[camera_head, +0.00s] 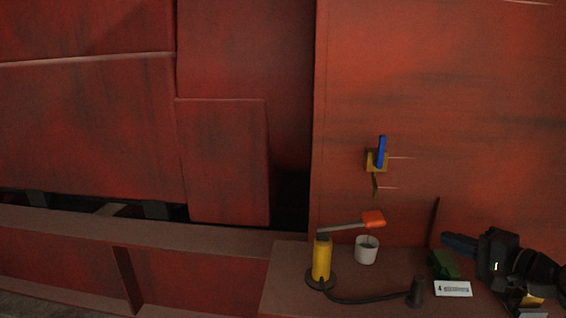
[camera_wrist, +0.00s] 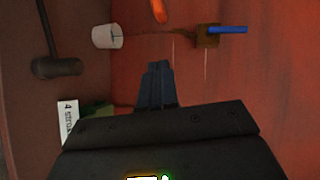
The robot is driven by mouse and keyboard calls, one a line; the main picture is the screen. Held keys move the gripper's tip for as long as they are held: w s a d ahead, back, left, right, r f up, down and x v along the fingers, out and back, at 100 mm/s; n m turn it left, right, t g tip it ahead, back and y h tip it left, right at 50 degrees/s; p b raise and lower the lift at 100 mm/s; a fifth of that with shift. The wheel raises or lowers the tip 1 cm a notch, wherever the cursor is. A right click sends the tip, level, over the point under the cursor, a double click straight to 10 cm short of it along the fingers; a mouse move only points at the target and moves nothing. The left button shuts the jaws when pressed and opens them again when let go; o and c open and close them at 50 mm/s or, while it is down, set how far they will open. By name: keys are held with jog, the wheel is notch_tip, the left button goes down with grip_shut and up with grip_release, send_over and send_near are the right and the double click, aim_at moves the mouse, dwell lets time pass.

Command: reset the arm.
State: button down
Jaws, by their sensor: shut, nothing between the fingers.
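My gripper (camera_head: 447,238) is at the right of the head view, above the right part of the ledge. Its dark fingers point left and are shut with nothing between them. In the wrist view the gripper (camera_wrist: 158,68) shows as closed fingers at the middle, pointing up in the picture. The fingers appear apart from the white cup and from the blue-handled fitting on the wall.
A ledge (camera_head: 285,296) bears a yellow cylinder (camera_head: 322,259) with an orange-ended lever (camera_head: 373,219), a white cup (camera_head: 366,250), a dark hose piece (camera_head: 417,291), a green object (camera_head: 443,264) and a "4" label (camera_head: 453,289). A blue handle (camera_head: 381,151) sits on the red wall.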

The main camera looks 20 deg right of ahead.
jog(key=s+a+f+n+g+h, duration=0.2)
jog(key=s+a+f, duration=0.4)
jog(key=a+f, duration=0.25)
jog(key=s+a+f+n+g+h, duration=0.1)
jog(key=s+a+f+n, duration=0.1)
jog(key=s+a+f, duration=0.6)
jog(key=s+a+r+n+t+y, duration=0.1)
jog(key=s+a+r+n, duration=0.4)
jog(key=s, duration=0.4)
jog(key=s+a+r+n+y, duration=0.1)
jog(key=s+a+r+n, duration=0.5)
jog(key=a, duration=0.4)
jog(key=s+n, duration=0.1)
jog(key=s, duration=0.1)
jog(key=shift+s+a+r+t, duration=0.2)
jog(key=shift+s+t, duration=0.15)
jog(key=shift+t, duration=0.05)
